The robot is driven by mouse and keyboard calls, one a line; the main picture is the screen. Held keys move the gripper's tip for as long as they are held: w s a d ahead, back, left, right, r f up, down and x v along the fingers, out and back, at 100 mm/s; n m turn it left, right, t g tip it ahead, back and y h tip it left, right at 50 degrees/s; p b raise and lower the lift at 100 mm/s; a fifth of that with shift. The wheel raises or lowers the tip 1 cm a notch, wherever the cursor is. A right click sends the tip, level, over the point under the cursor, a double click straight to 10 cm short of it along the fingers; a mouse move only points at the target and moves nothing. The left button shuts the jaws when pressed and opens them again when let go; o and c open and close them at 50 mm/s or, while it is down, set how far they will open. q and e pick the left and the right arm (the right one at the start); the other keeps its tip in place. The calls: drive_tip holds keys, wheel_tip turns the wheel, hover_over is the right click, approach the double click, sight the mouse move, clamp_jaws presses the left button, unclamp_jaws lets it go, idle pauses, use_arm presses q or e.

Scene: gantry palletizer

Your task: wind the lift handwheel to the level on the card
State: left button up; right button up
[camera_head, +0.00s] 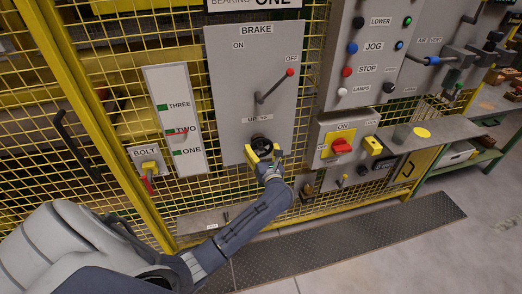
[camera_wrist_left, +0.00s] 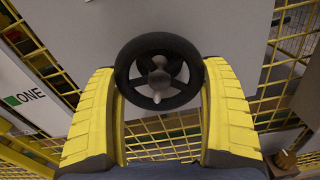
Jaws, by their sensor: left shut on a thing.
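The black handwheel (camera_head: 262,142) sits low on the grey brake panel, below an "UP" label. In the left wrist view the handwheel (camera_wrist_left: 160,41) shows its dark rim and grey spoked hub. My left gripper (camera_head: 263,153) is shut on it, with a yellow finger on each side of the rim. The level gauge (camera_head: 163,85) left of the panel reads THREE, TWO, ONE from top to bottom. Its red pointer (camera_head: 178,132) is at TWO. A sign (camera_head: 258,3) at the top edge, partly cut off, reads "BEARING ONE". My right gripper is not in view.
The brake lever (camera_head: 273,87) has its red knob near OFF. Right are a button panel (camera_head: 367,50) and a red rotary switch (camera_head: 340,146). Yellow mesh fencing (camera_head: 105,170) surrounds the panels.

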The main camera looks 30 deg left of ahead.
use_arm(q)
drive_tip(key=shift+m, duration=0.3)
drive_tip(key=m, duration=0.4)
drive_tip(key=shift+s, duration=0.2)
drive_tip(key=m, duration=0.5)
drive_tip(key=shift+a+r, duration=0.1)
drive_tip(key=m, duration=0.5)
drive_tip(key=shift+s+r, duration=0.1)
drive_tip(key=shift+r, duration=0.05)
drive_tip(key=shift+r+m, duration=0.1)
drive_tip(key=shift+m, duration=2.2)
drive_tip(key=o, duration=1.1)
drive_tip(key=shift+r, duration=0.1)
drive_tip(key=v, duration=1.2)
